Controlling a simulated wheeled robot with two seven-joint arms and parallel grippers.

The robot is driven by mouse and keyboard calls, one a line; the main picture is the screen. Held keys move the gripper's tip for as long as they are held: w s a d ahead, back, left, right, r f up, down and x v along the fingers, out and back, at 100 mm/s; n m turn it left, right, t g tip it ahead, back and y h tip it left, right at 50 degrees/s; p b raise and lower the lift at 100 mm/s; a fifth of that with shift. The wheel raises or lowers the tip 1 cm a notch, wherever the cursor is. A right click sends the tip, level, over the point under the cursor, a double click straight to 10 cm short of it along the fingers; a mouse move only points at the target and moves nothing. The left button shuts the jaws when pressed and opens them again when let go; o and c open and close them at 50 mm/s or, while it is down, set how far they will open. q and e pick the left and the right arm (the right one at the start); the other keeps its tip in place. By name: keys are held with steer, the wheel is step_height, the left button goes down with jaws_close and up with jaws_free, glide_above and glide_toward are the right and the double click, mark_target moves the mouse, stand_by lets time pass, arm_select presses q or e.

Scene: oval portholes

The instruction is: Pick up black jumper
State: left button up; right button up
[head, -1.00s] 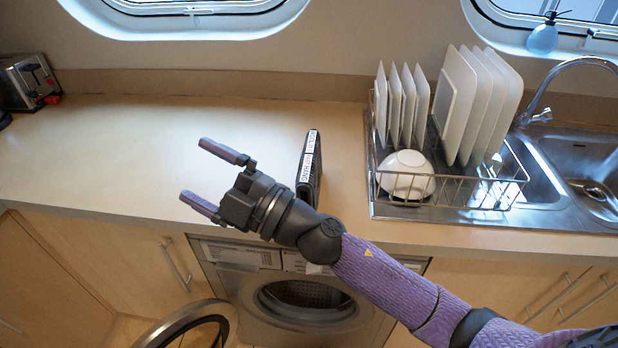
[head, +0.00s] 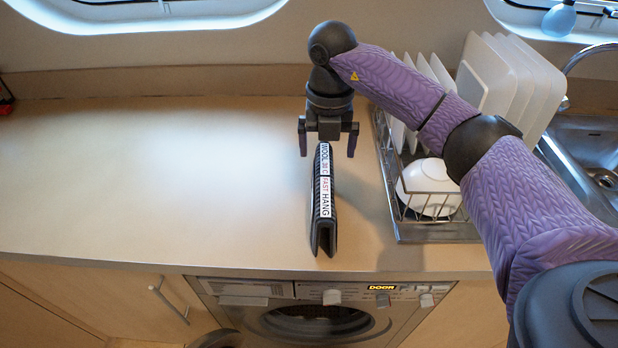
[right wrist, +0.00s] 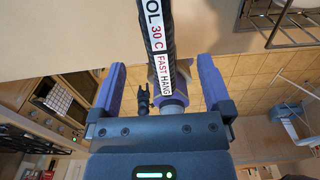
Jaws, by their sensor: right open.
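The black jumper (head: 326,205) is a narrow folded dark bundle standing on edge on the counter, with a white label strip along its top reading wool, 30 C, fast hang. My right gripper (head: 328,150) is open and points down over the jumper's far end, one finger to each side. In the right wrist view the jumper (right wrist: 158,35) runs down between the open fingers of the right gripper (right wrist: 160,68). I cannot tell whether either finger touches it. My left gripper does not show in the head view.
A wire dish rack (head: 410,222) with white plates and a bowl (head: 430,186) stands close to the right of the jumper. A sink (head: 592,155) lies beyond it. A washing machine (head: 350,318) is below the counter edge. The counter (head: 150,190) to the left is clear.

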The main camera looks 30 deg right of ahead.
mark_target(325, 176)
steer(key=f, duration=0.1)
steer(key=s+f, duration=0.1)
steer(key=f, duration=0.1)
steer(key=shift+s+f+b, duration=0.2)
steer(key=shift+f+b, duration=0.05)
steer(key=shift+b, duration=0.05)
steer(key=f, duration=0.3)
steer(key=a+f, duration=0.1)
steer(key=f, duration=0.1)
steer(key=shift+f+b, duration=0.1)
steer(key=shift+b, duration=0.3)
steer(key=shift+f, duration=0.3)
steer(key=shift+w, duration=0.1)
steer(key=shift+c, duration=0.9)
steer(key=c, duration=0.9)
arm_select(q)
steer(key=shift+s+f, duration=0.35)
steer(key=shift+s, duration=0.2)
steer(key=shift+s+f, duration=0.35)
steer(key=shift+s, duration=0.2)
arm_select(e)
jaws_close()
